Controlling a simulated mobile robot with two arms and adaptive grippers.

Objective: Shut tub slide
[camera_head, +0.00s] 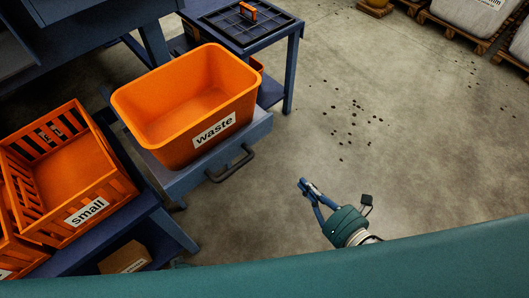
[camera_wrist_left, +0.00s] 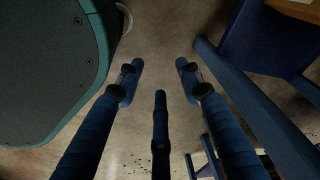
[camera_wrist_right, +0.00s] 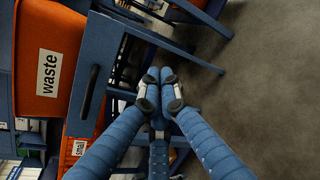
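The tub slide (camera_head: 255,132) is a blue-grey tray with a dark bar handle (camera_head: 229,165) on its front. It stands out from the blue frame and bears the orange waste tub (camera_head: 147,128). In the right wrist view the slide's front (camera_wrist_right: 97,75), handle (camera_wrist_right: 88,92) and waste tub (camera_wrist_right: 45,85) are at the left. My right gripper (camera_head: 303,186) is to the right of the handle, apart from it. Its fingertips (camera_wrist_right: 160,74) are together with nothing seen between them. My left gripper (camera_wrist_left: 159,64) is open and empty above the floor; it is not seen in the head view.
An orange crate marked small (camera_head: 112,181) sits on a blue stand at the left. A blue table (camera_head: 290,65) with a dark grid tray (camera_head: 262,30) stands behind the slide. Dark bits (camera_head: 352,115) lie on the floor. Open floor lies to the right.

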